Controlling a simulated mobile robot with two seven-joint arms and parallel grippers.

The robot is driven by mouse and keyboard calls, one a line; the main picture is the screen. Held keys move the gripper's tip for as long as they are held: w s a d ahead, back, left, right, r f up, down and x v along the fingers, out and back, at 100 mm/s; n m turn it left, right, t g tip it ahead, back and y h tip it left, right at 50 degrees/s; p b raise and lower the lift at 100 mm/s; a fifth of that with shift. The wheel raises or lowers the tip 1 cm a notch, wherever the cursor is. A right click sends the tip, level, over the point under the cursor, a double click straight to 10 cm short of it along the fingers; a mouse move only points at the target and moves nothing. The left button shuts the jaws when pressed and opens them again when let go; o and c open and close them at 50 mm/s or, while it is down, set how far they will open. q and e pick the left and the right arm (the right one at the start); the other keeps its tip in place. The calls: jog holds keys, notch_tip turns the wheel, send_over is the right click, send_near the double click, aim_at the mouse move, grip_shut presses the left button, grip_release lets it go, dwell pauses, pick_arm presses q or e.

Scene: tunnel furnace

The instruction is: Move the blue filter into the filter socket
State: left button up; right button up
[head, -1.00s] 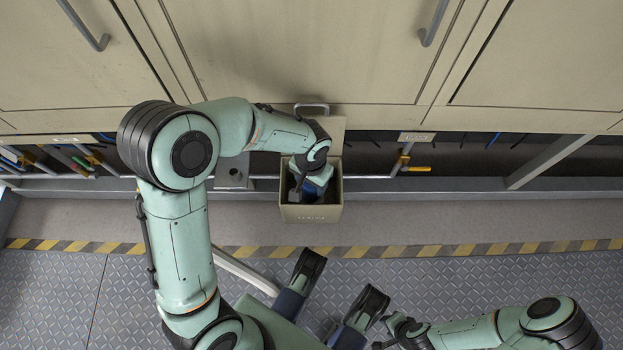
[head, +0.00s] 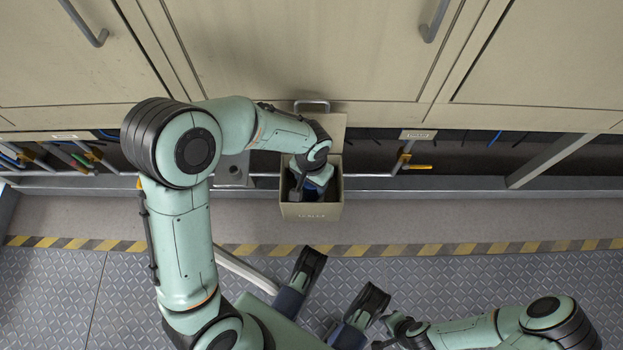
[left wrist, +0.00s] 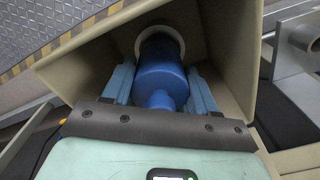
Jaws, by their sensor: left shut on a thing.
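The blue filter (left wrist: 160,72) is a blue cylinder with a narrower near end, held between the light blue fingers of my left gripper (left wrist: 160,88) in the left wrist view. Its far end is at a pale round ring (left wrist: 178,36), the filter socket, inside a beige box. I cannot tell how deep the filter sits in it. In the head view my left gripper (head: 309,188) reaches down into the open beige box (head: 312,212) and mostly hides the filter. My right arm's end (head: 396,328) shows low in the head view; its fingers are unclear.
The box's raised lid (head: 333,132) stands behind it, with a handle. Beige cabinet doors (head: 300,50) rise behind. Pipes with a yellow-handled valve (head: 415,168) run beside the box. The box walls leave little room around my left gripper. The striped floor line (head: 450,250) is clear.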

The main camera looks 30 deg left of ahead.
pick_arm(q)
jog(key=shift+f, duration=0.2)
jog(key=shift+f+b, duration=0.4)
jog(key=shift+f, duration=0.15)
jog(key=shift+f, duration=0.15)
jog(key=shift+f+b, duration=0.4)
jog(key=shift+f, duration=0.15)
dwell(0.4)
jog(key=shift+f, duration=0.35)
